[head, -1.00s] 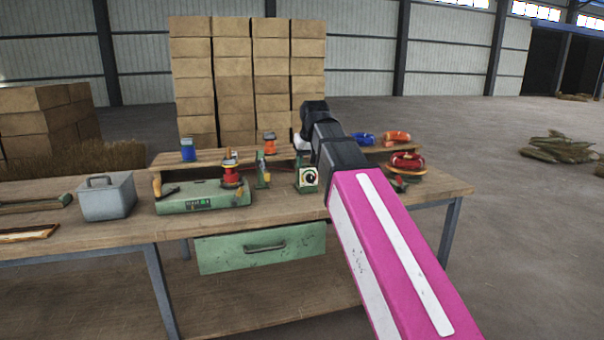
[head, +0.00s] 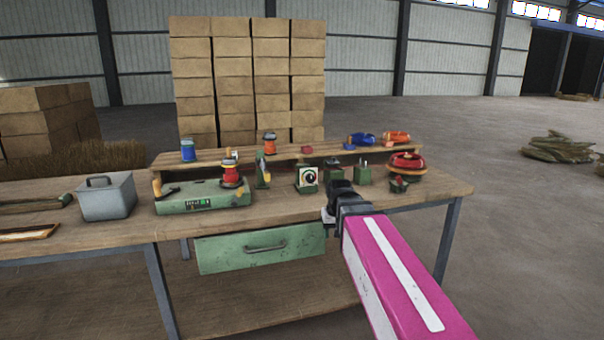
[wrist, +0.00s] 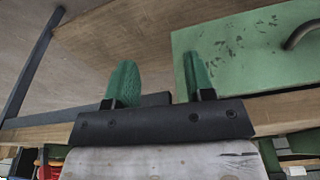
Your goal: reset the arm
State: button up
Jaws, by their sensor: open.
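My arm shows as a magenta link with a white stripe, reaching from the lower right of the head view toward the front edge of the workbench (head: 110,236). The black end of the arm is in front of the bench top's right part; its fingertips are hard to make out there. In the wrist view my gripper (wrist: 160,82) shows two green fingers set apart with nothing between them. The green drawer (wrist: 250,60) is beyond the fingers, and it also shows under the bench top in the head view (head: 225,252).
A green winding machine (head: 190,200) with a red spool (head: 231,174) stands on the bench. A grey box (head: 106,198) is at left. A control box with a dial (head: 307,178), red coil (head: 407,162) and blue coil (head: 362,139) are at right. Open floor lies right.

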jog(key=s+d+f+g, duration=0.1)
jog(key=s+d+f, duration=0.3)
jog(key=f, duration=0.5)
jog(key=s+d+f+m+g, duration=0.1)
jog(key=s+d+f, duration=0.2)
jog(key=s+f, duration=0.4)
notch_tip(320, 180, down, 3)
jog(key=shift+s+d, duration=0.2)
jog(key=shift+d, duration=0.15)
